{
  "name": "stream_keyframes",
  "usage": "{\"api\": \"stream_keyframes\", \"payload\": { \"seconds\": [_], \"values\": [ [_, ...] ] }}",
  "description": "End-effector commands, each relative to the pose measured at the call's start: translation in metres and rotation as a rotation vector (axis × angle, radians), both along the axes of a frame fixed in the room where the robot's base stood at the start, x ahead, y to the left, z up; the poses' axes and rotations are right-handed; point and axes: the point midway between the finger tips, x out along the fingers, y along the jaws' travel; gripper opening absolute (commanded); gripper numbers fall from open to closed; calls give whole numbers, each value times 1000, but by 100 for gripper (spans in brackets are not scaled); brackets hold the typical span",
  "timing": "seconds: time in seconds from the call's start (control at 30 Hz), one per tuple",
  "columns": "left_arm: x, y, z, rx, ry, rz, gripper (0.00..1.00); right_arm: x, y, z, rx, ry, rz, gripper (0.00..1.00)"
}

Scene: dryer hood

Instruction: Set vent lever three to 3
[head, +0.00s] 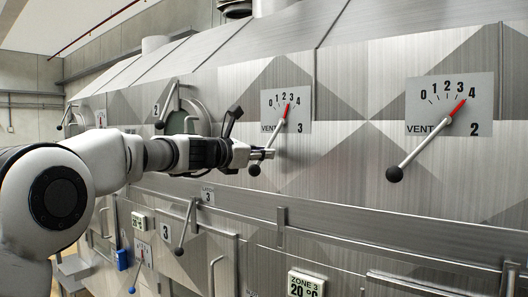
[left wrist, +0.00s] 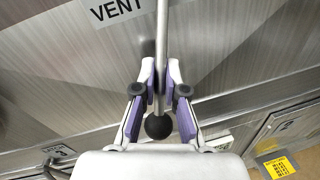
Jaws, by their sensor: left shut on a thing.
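The vent 3 plate (head: 304,112) on the metal hood carries a scale from 0 to 4. The red tip of vent lever three (head: 287,108) points at about the 3. Its rod slants down left to a black ball knob (head: 254,170). My left gripper (head: 262,154) is shut on the rod just above the knob. In the left wrist view, the rod (left wrist: 162,40) runs between the purple-padded fingers of the gripper (left wrist: 161,80), with the black knob (left wrist: 157,127) closer to the palm. My right gripper is not in view.
The vent 2 plate (head: 480,104) is to the right, its lever (head: 420,150) pointing near 4. A lever marked 3 (head: 186,228) and a rail (head: 340,238) are below. A zone 3 display (head: 306,285) is at the bottom. The panel between the vent plates is flat and clear.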

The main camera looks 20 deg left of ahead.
Motion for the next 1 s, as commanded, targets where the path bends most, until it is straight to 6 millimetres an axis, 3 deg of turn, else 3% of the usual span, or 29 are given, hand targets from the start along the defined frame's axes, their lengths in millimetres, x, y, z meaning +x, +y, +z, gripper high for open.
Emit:
{"api": "stream_keyframes", "payload": {
  "seconds": [0.07,0.1,0.17,0.57,1.0],
  "values": [
    [-1,-2,1,4,-3,-4,0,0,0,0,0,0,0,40],
    [-1,-2,1,4,-3,-5,21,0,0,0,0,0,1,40],
    [-1,-2,1,3,-3,-5,36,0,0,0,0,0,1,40],
    [-8,3,2,0,-1,-3,36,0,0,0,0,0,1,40],
    [-93,51,7,0,-1,-3,36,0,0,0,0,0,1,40]
  ]
}}
